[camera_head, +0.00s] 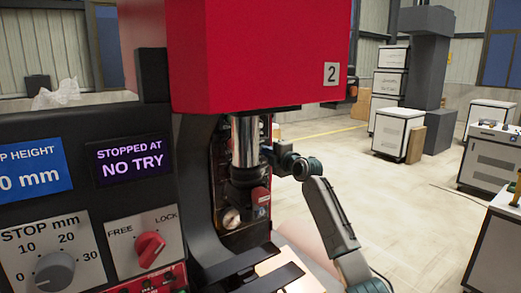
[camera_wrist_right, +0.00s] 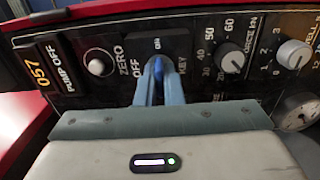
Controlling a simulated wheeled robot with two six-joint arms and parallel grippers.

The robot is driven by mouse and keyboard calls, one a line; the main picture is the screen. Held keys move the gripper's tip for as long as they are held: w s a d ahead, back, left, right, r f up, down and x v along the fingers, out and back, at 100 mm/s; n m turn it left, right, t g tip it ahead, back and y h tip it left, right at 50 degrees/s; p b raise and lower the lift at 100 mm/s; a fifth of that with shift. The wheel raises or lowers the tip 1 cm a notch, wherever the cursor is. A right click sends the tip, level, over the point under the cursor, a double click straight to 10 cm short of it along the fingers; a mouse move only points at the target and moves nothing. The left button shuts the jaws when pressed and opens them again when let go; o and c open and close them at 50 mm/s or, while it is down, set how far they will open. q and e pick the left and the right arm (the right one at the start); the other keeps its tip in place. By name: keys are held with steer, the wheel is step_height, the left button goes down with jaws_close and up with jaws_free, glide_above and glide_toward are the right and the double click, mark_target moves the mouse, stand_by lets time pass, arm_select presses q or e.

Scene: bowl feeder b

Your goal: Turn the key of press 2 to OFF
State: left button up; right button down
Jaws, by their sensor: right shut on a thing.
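Press 2 (camera_head: 255,50), with a red head and a "2" plate, stands in the middle of the head view. Its key (camera_wrist_right: 157,63) is on a dark panel in the right wrist view, between the labels OFF and KEY, with a small label like ON above. My right gripper (camera_wrist_right: 158,75) is shut on the key, its blue fingers on either side. The key looks roughly upright, toward the upper label; the fingers hide most of it. In the head view my right arm reaches behind the press column, and the fingertips are hidden. My left gripper is not in view.
Beside the key are a white ZERO button (camera_wrist_right: 97,67), a PUMP OFF display (camera_wrist_right: 52,70) and a force dial (camera_wrist_right: 229,58). A front panel with a red FREE/LOCK knob (camera_head: 149,248) and a STOPPED AT NO TRY screen (camera_head: 130,160) stands left.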

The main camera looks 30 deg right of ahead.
steer(key=shift+f+n+b, duration=0.15)
steer(key=shift+n+b, duration=0.45)
steer(key=shift+b, duration=0.3)
steer(key=shift+n+b, duration=1.05)
steer(key=shift+n, duration=0.85)
steer(key=shift+b, duration=0.3)
